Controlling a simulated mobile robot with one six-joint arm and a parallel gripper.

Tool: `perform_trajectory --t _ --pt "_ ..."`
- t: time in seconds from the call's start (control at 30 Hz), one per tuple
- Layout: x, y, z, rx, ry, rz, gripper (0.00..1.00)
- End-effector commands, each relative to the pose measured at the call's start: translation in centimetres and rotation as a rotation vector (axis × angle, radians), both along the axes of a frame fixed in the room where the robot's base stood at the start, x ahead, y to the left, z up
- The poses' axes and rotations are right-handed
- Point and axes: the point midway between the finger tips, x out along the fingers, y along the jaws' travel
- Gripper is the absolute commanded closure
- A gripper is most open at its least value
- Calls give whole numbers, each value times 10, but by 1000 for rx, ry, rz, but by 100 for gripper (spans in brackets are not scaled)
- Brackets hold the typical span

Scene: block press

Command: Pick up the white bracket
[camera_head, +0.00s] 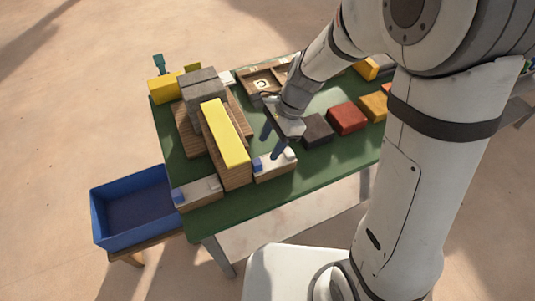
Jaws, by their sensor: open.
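My gripper (271,142) is open, with its dark blue fingers pointing down over the green table (228,200), just right of the yellow-topped block. I see nothing between the fingers. A small pale C-shaped piece (263,86) lies in a wooden compartment tray (250,87) behind my gripper; it may be the white bracket, but it is too small to tell. A small white piece (290,154) sits on a low wooden block just below and right of the fingers; I cannot tell its shape. My arm hides part of the table's back.
A long wooden block with a yellow top (225,132) stands left of my gripper, with a grey block (203,84) behind it. Dark (317,129), red (347,117) and orange (375,105) blocks stand to the right. A blue bin (132,210) is at left.

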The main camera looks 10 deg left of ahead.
Motion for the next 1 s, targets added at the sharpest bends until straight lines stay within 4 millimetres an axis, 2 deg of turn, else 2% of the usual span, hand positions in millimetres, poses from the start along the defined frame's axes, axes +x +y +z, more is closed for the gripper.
perform_trajectory --t 0.5,0.8,1.0 --pt "-15 25 -60 -1 2 1 51" --pt "-16 26 -63 0 -2 1 51" --pt "-16 26 -63 0 -1 0 67"
